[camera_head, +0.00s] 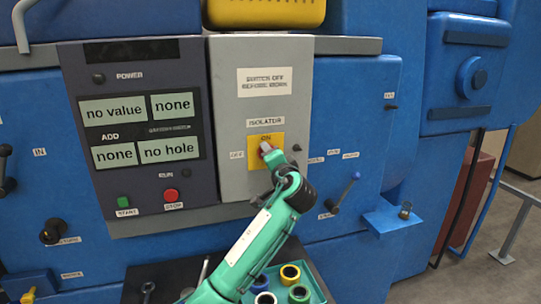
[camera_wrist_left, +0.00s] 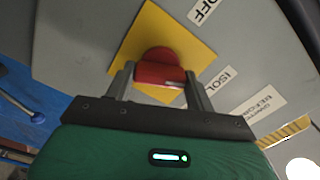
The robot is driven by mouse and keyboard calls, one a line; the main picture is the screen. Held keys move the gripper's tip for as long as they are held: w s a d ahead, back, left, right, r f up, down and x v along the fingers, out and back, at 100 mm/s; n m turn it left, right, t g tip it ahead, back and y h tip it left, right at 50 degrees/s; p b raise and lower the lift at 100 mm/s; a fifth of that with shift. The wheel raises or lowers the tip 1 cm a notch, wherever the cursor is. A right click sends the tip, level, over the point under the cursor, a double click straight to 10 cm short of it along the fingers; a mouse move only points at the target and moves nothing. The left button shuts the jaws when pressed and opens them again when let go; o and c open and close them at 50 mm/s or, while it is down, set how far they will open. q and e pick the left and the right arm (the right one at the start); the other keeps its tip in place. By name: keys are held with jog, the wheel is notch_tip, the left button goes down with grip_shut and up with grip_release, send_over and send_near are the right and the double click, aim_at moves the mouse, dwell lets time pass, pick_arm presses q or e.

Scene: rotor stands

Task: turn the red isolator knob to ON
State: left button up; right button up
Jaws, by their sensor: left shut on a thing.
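The red isolator knob (camera_head: 265,149) sits on a yellow plate (camera_head: 281,156) on the grey isolator panel. ON is printed at the top of the plate, and an OFF label (camera_head: 237,155) is on its left. My left gripper (camera_head: 267,156) is at the knob and partly covers it. In the left wrist view the red knob (camera_wrist_left: 158,72) lies between the two fingers (camera_wrist_left: 158,84), which are shut on it. A pale mark shows at the knob's right end there, on the side of the ISOLATOR label (camera_wrist_left: 227,82). My right gripper is not in view.
A dark control panel (camera_head: 107,79) with displays and green and red buttons is left of the isolator. A lever with a blue ball (camera_head: 355,176) and a small blue shelf (camera_head: 402,217) are to the right. A green tray (camera_head: 315,283) with coloured rings is below.

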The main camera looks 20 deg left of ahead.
pick_arm(q)
jog(key=shift+r+m+p, duration=0.1)
jog(key=shift+m+p, duration=1.1)
jog(key=shift+m, duration=1.2)
jog(key=o, duration=1)
jog(key=shift+d, duration=0.1)
